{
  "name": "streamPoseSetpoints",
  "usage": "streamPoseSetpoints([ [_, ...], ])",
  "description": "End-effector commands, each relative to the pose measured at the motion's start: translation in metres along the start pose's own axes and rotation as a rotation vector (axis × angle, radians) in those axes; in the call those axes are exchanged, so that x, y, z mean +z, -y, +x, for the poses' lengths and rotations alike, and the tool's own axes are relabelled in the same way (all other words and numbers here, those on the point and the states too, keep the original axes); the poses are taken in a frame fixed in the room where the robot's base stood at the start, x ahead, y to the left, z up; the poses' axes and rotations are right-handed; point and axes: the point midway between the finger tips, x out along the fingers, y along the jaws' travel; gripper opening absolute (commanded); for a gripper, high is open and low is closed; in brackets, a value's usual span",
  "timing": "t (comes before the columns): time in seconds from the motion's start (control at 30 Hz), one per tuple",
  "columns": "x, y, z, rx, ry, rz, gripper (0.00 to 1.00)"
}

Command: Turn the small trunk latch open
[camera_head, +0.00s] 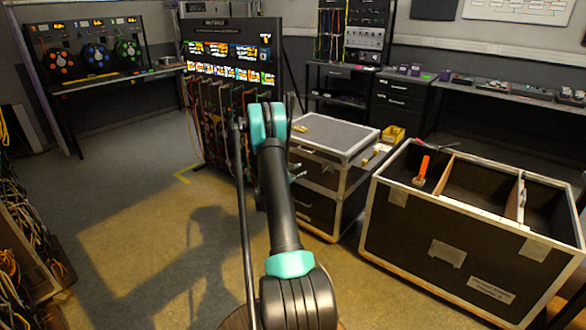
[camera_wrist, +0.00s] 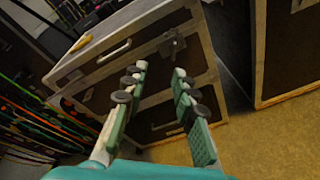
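The small trunk (camera_head: 335,134) is a dark case with silver edges, standing in the middle of the head view behind my arm. Its front also shows in the wrist view (camera_wrist: 92,76). The small trunk latch (camera_wrist: 173,46) is a dark metal piece near the upper right of that front; whether it is turned cannot be told. My gripper (camera_wrist: 160,70) is open and empty, its two teal padded fingers pointing at the trunk front. The latch appears just beyond the fingertips, apart from them. In the head view my arm hides most of the gripper.
A large open trunk (camera_head: 436,246) with dividers and an orange-handled tool (camera_head: 422,171) stands at the right. A cable rack (camera_head: 215,125) stands left of the small trunk. A yellow bin (camera_head: 393,134) is behind it.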

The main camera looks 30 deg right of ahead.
Motion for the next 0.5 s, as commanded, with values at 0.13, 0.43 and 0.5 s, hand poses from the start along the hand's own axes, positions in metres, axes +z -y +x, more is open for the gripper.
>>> streamPoseSetpoints([
  [0.13,0.010,-0.009,-0.018,-0.023,-0.037,0.061,0.28],
  [0.43,0.023,-0.019,-0.047,-0.065,-0.097,0.162,0.28],
  [0.5,0.025,-0.020,-0.051,-0.072,-0.105,0.175,0.28],
])
